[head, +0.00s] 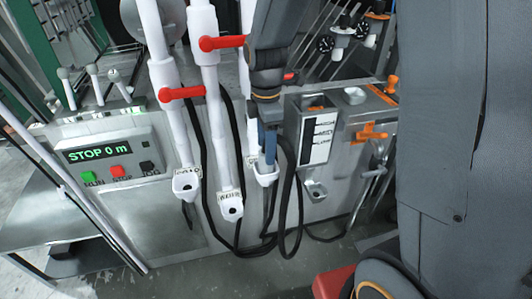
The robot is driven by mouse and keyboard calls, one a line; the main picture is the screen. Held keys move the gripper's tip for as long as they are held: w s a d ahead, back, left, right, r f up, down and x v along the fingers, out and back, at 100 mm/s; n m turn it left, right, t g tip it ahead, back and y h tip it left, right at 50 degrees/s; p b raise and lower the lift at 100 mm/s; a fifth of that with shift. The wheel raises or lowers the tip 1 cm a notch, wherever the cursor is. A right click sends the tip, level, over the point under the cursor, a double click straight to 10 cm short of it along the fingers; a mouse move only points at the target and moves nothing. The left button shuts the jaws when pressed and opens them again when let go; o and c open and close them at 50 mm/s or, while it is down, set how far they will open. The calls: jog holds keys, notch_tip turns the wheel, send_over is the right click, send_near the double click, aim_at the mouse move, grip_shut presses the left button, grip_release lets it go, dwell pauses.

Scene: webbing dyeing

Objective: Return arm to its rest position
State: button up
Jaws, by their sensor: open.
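My gripper (268,150) hangs down in the middle of the head view, at the end of my dark grey arm. Its bluish fingers point down, just above or beside a small white cup-shaped outlet (265,177) on the front of the machine. I cannot tell whether they touch it. No held thing shows at the fingers, and the gap between them is hard to see from here.
White pipes with red lever handles (182,93) stand left of my gripper. Black hoses (238,250) loop below. A control box (108,160) reads "STOP 0 m". An orange valve (370,132) and white gauge panel (318,138) are to the right.

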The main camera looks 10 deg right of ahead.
notch_tip(320, 180, up, 5)
jog(key=shift+f+b, duration=0.1)
jog(key=shift+b, duration=0.4)
jog(key=shift+s+d+f+m, duration=0.2)
jog(key=shift+s+d+m, duration=0.15)
jog(key=shift+m, duration=0.35)
jog(key=s+d+f+m+b, duration=0.1)
jog(key=s+d+f+m, duration=0.1)
jog(key=s+m, duration=0.3)
jog(key=s+d+f+m+t+b, duration=0.1)
jog(key=s+d+f+m, duration=0.2)
jog(key=m, duration=0.9)
jog(key=shift+s+f, duration=0.6)
jog(key=shift+s, duration=0.55)
